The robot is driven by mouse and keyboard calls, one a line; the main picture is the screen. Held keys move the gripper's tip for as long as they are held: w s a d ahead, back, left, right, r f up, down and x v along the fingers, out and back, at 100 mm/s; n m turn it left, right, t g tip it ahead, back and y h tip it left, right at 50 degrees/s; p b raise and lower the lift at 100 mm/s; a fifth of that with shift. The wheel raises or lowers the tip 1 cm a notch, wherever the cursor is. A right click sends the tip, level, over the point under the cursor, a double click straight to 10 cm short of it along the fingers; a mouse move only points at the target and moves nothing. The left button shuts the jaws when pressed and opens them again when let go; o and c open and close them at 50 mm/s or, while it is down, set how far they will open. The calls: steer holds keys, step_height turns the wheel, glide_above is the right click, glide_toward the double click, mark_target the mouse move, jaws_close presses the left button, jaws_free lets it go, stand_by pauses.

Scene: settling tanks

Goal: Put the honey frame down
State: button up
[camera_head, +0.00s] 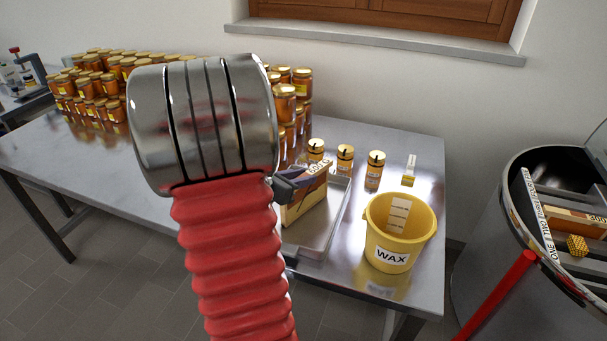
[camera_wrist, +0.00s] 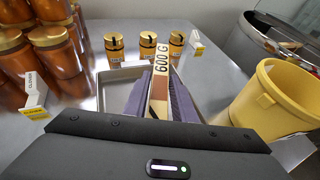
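My gripper (camera_head: 297,182) is shut on the frame's upper part. My arm hides part of the tray and the frame's left side in the head view.
A yellow WAX bucket (camera_head: 398,235) stands right of the tray. Several honey jars (camera_head: 345,158) stand behind it, with taller jar stacks (camera_head: 95,90) to the left. A metal drum (camera_head: 515,235) stands at the right, apart from the table. The table's front left is bare.

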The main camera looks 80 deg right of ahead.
steer(key=o, duration=0.3)
steer(key=shift+o, duration=0.2)
steer(key=shift+r, duration=0.1)
steer(key=shift+a+r, duration=0.1)
steer(key=v, duration=1.1)
steer(key=shift+w+a, duration=0.2)
steer(key=shift+a, duration=0.15)
